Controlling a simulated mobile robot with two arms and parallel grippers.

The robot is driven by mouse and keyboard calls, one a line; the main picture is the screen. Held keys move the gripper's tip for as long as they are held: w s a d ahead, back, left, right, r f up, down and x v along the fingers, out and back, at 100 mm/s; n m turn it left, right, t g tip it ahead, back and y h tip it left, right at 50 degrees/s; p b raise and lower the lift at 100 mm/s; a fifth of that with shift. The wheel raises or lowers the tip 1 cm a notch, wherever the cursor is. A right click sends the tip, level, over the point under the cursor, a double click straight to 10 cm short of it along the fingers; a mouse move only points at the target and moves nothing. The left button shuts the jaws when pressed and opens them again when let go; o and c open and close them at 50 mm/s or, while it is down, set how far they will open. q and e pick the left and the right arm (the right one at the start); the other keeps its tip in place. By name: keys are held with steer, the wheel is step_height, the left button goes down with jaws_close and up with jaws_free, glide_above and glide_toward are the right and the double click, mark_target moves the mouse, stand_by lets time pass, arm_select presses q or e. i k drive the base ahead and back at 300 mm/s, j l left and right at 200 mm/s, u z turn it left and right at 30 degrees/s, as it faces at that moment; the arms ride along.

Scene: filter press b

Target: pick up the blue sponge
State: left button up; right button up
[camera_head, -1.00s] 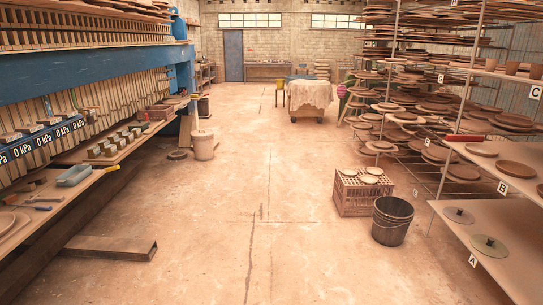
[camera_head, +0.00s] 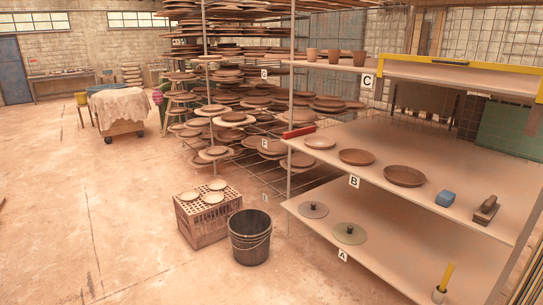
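The blue sponge (camera_head: 445,198) is a small blue block on the middle shelf (camera_head: 410,150), marked B, at the right of the head view. It lies between a brown shallow bowl (camera_head: 404,176) on its left and a brown wooden tool with a knob (camera_head: 486,210) on its right. Nothing covers it. Neither of my grippers shows in this view.
The lower shelf (camera_head: 395,265), marked A, holds two round lids and a small pot with a yellow handle (camera_head: 441,283). A black bucket (camera_head: 249,238) and a crate (camera_head: 206,218) with discs stand left of the shelves. The floor (camera_head: 90,220) at left is open.

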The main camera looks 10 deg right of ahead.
mark_target(446, 199)
steer(key=i+l+z, duration=0.25)
steer(key=i, duration=0.3)
steer(key=i+z, duration=0.25)
steer(key=i, duration=0.3)
steer(key=i+l, duration=0.15)
steer(key=i, duration=0.1)
